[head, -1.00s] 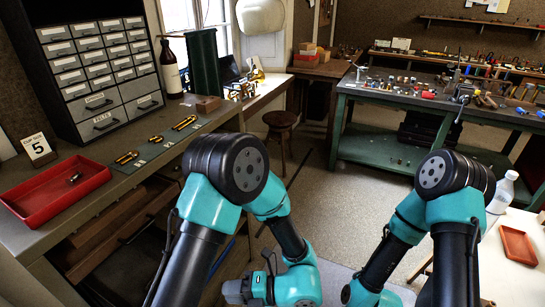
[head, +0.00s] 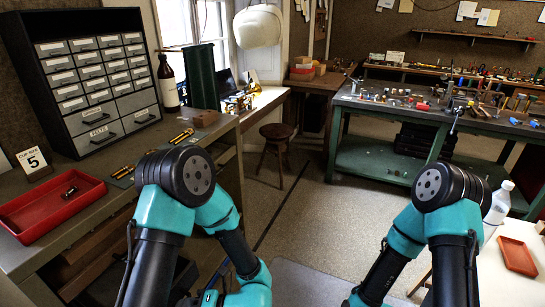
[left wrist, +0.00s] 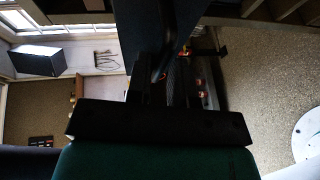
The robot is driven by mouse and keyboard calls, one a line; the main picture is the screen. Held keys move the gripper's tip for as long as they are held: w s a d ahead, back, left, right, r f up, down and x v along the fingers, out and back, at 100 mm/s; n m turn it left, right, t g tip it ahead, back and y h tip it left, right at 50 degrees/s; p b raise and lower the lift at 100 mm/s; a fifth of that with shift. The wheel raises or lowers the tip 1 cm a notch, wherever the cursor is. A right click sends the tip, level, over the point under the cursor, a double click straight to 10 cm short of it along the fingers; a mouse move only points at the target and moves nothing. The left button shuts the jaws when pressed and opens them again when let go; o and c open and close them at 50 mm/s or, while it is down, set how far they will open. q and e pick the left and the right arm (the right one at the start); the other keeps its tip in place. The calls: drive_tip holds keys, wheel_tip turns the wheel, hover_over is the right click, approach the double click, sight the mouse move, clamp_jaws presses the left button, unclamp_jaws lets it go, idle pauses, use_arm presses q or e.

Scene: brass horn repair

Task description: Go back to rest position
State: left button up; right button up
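My left arm is bent, its teal forearm pointing down past the lower edge of the head view. My left gripper (left wrist: 160,120) shows in the left wrist view as a dark, shadowed body; its fingers are too dark to tell apart. Nothing clearly held can be seen there. My right arm is also folded downward at the right, and my right gripper lies outside the head view.
Brass parts (head: 182,136) lie beside my left elbow. A stool (head: 276,134) stands on open floor.

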use_arm(q)
drive_tip(key=shift+d, duration=0.15)
drive_tip(key=d+r, duration=0.3)
drive_tip(key=d, duration=1.2)
drive_tip(key=a+f, duration=0.1)
drive_tip(key=a, duration=0.4)
drive_tip(key=a+f, duration=0.1)
drive_tip(key=a, duration=0.5)
drive_tip(key=a+f, duration=0.1)
drive_tip(key=a, duration=0.5)
drive_tip(key=shift+f, duration=0.15)
drive_tip(key=s+d+r, duration=0.1)
drive_tip(key=d, duration=0.9)
drive_tip(key=shift+r, duration=0.2)
drive_tip(key=shift+f, duration=0.15)
